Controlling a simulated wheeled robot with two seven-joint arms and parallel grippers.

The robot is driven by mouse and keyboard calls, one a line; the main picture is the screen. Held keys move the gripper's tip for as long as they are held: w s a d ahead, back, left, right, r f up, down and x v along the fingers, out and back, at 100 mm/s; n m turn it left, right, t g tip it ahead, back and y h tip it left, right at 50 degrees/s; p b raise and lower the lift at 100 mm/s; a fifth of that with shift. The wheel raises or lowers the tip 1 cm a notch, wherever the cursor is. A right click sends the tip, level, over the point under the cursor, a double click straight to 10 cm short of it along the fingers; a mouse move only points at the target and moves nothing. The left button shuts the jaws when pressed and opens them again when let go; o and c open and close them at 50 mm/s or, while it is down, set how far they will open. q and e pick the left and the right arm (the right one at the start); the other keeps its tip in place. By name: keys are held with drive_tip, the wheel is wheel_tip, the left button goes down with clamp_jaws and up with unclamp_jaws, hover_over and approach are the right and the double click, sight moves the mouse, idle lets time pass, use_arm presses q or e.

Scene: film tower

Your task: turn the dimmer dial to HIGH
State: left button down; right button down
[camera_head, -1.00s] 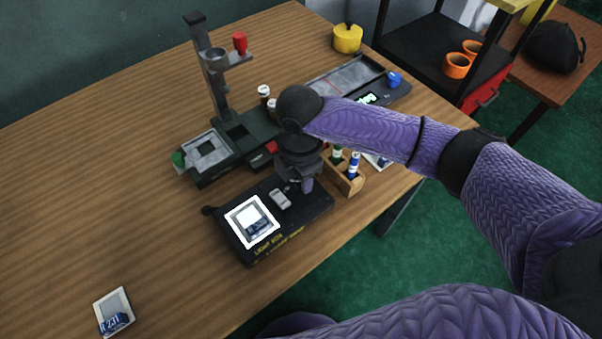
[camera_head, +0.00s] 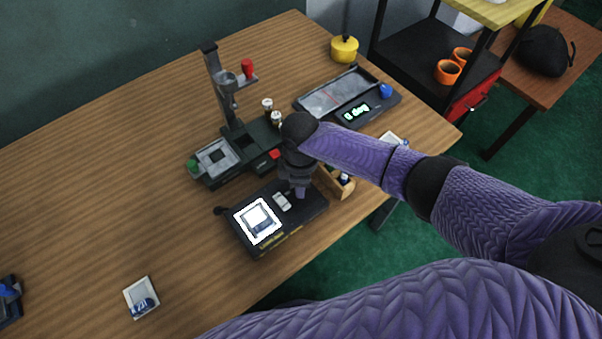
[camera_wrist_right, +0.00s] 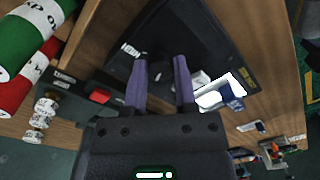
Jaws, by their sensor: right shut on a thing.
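The black light box (camera_head: 312,214) lies near the table's front edge, with a lit white panel (camera_head: 256,222) and a small pale block (camera_head: 282,201) on top. My right gripper (camera_head: 302,190) points down at the box's right end. In the right wrist view, its two purple fingers (camera_wrist_right: 160,68) straddle a dark spot on the light box (camera_wrist_right: 205,42), beside a small white label. The jaws are shut on the dimmer dial, which is mostly hidden and dark against the box. Its setting cannot be read. My left gripper is not in view.
A wooden bottle holder (camera_head: 338,187) stands just right of my right gripper. Behind it are the dark tower stand (camera_head: 222,95) and a tray with a green display (camera_head: 357,113). A framed slide (camera_head: 141,298) lies at the front left. The left of the table is mostly clear.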

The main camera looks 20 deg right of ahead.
drive_tip(key=m+p, duration=0.1)
drive_tip(key=m, duration=0.1)
drive_tip(key=m+p, duration=0.1)
drive_tip(key=shift+r+m+p, duration=0.2)
drive_tip(key=shift+m+p, duration=0.1)
drive_tip(key=shift+m, duration=0.1)
drive_tip(key=m+p, duration=0.1)
drive_tip(key=m, duration=0.2)
drive_tip(key=shift+s+m+p, duration=0.1)
drive_tip(key=shift+m+p, duration=0.2)
drive_tip(key=shift+p, duration=0.1)
drive_tip(key=m+p, duration=0.1)
drive_tip(key=m, duration=0.1)
drive_tip(key=shift+m, duration=0.3)
drive_tip(key=m+p, duration=0.1)
drive_tip(key=m, duration=0.1)
drive_tip(key=shift+f+m, duration=0.1)
drive_tip(key=shift+m, duration=0.2)
drive_tip(key=m, duration=0.3)
drive_tip(key=shift+p, duration=0.3)
drive_tip(key=shift+m+t, duration=0.3)
drive_tip(key=shift+m, duration=0.2)
